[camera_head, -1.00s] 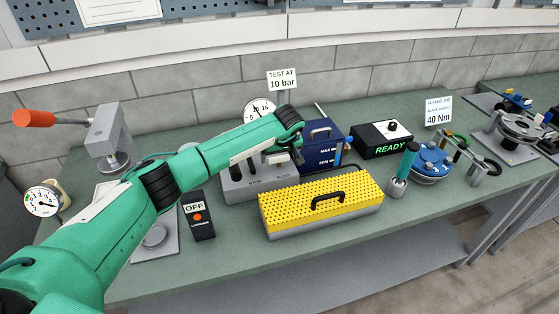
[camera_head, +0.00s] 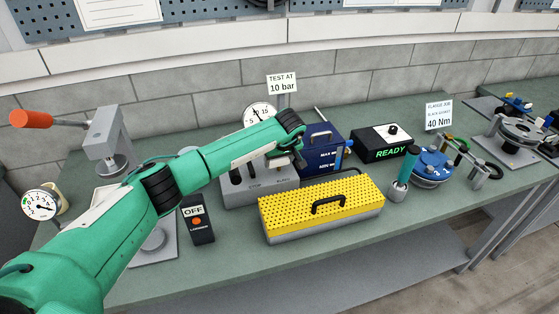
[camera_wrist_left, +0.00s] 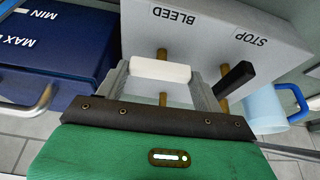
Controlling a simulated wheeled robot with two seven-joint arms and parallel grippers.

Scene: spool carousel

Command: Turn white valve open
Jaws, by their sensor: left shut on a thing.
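The white valve handle (camera_wrist_left: 160,71) is a short white bar below the BLEED label on a grey valve block (camera_wrist_left: 220,40). My left gripper (camera_wrist_left: 162,78) has its two grey fingers at either end of this handle and is shut on it. In the head view my left gripper (camera_head: 281,157) reaches down over the right end of the grey block (camera_head: 262,190), and the white handle is hidden there by the gripper. A black handle (camera_wrist_left: 235,79) by the STOP label stands close beside one finger. My right gripper is not in view.
A blue tank (camera_head: 321,145) marked MAX and MIN stands close to the right of the block. A yellow perforated box (camera_head: 290,208) lies in front. A gauge (camera_head: 259,113) stands behind the block. A black OFF switch box (camera_head: 198,222) is at front left.

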